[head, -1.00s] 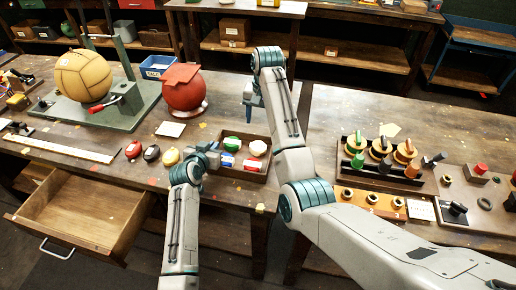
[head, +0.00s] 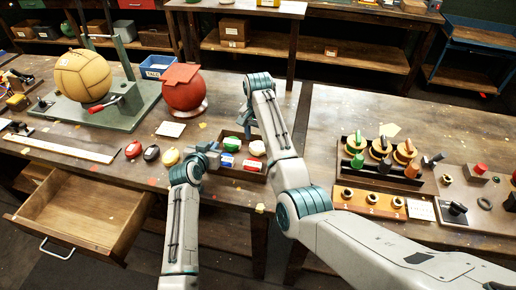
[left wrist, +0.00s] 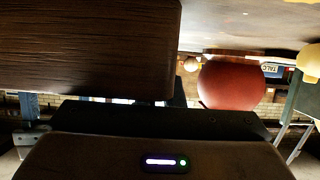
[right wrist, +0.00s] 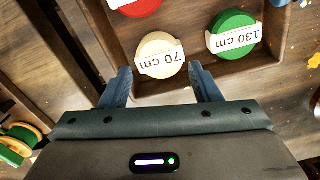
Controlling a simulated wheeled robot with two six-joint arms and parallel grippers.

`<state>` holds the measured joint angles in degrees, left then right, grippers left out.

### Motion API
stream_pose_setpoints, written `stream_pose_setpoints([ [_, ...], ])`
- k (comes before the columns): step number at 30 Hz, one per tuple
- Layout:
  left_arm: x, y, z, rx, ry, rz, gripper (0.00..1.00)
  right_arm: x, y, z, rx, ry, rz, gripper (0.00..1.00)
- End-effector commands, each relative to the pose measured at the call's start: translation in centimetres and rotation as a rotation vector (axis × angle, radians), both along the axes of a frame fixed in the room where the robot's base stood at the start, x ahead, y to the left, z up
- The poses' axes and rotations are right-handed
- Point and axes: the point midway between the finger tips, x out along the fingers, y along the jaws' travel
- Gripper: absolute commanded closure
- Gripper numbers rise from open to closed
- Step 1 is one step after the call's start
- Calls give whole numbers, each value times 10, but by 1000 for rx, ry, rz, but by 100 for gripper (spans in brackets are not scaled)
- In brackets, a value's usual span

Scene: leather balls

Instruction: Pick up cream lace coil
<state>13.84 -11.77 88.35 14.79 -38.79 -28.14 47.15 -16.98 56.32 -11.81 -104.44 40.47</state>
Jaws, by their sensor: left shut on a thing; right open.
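The cream lace coil (right wrist: 158,58), labelled 70 cm, lies in a wooden tray (head: 226,174) and shows in the head view (head: 257,148) at the tray's right side. My right gripper (right wrist: 159,72) is open over the tray's edge, its fingertips at either side of the coil's near part; I cannot tell whether they touch it. In the head view my right gripper (head: 249,130) is just behind the tray. My left gripper (head: 212,153) is shut on the tray's left side. Its wrist view shows the dark tray wood (left wrist: 90,45) up close.
A green coil (right wrist: 233,35) and a red coil (right wrist: 138,5) lie beside the cream one. A blue coil (head: 227,160) is also in the tray. A red ball (head: 184,92) stands behind left. An open drawer (head: 85,205) juts out at the front left.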

Motion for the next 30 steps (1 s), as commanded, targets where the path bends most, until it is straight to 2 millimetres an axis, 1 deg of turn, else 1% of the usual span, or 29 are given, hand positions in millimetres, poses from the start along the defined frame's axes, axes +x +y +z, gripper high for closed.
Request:
stream_pose_setpoints([
  [1, 0, 0, 0, 0, 0, 0, 100, 0, -1, -10, -1, 3, 0, 43],
  [3, 0, 0, 0, 0, 0, 0, 100, 0, -1, -20, -1, 3, 0, 43],
  [6, 0, 0, 0, 0, 0, 0, 100, 0, -1, -29, -1, 2, 0, 43],
  [9, 0, 0, 0, 0, 0, 0, 100, 1, -1, -32, 0, 0, 0, 43],
  [14, 0, 0, 0, 0, 0, 0, 100, 1, -1, -32, 0, 0, 0, 43],
  [17, 0, 0, 0, 0, 0, 0, 100, 1, -1, -32, 0, 0, 0, 61],
  [18, 0, 0, 0, 0, 0, 0, 100, 1, -1, -32, 0, 0, 0, 69],
  [19, 0, 0, 0, 0, 0, 0, 100, 1, -1, -32, 0, 0, 0, 72],
  [26, 0, 0, 0, 0, 0, 0, 100, 1, -1, -31, -1, -1, 0, 72],
  [29, 0, 0, 0, 0, 0, 0, 100, 1, 0, -24, 0, -2, 0, 72],
  [30, 0, 0, 0, 0, 0, 0, 100, 1, 0, -18, 1, -3, 0, 72],
])
